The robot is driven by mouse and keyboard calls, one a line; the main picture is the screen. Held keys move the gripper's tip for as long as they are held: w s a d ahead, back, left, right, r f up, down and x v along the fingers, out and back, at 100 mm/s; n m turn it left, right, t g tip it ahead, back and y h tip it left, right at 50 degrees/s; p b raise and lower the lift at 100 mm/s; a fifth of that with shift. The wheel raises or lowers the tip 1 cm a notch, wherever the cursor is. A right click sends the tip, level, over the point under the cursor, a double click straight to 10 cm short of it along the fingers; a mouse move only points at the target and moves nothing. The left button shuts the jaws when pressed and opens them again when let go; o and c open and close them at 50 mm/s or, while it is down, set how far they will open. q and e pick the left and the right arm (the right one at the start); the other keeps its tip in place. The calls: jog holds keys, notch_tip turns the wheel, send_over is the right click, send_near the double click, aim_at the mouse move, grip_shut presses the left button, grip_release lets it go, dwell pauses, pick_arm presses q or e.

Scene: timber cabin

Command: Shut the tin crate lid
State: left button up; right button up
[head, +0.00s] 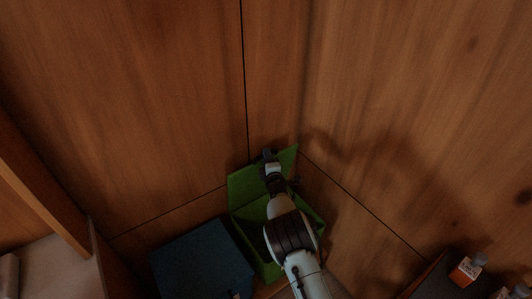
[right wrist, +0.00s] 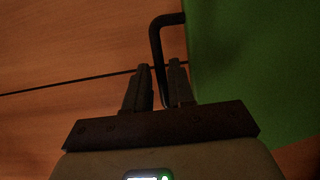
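The green tin crate (head: 269,271) stands in the corner, with its lid (head: 243,186) raised and leaning up near the wooden wall. My right arm reaches over the open crate. My right gripper (head: 269,157) is up at the lid and covers part of it. In the right wrist view the green lid (right wrist: 255,70) fills the right side. A black bar handle (right wrist: 156,45) sticks out from its edge. My left gripper is not in view.
A dark blue box (head: 203,262) stands close to the left of the crate. Wooden walls meet right behind the crate. A dark surface with orange-labelled bottles (head: 466,271) is at the lower right. A wooden shelf or post (head: 40,195) stands at the left.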

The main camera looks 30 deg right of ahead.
jog(key=shift+x, duration=1.15)
grip_shut()
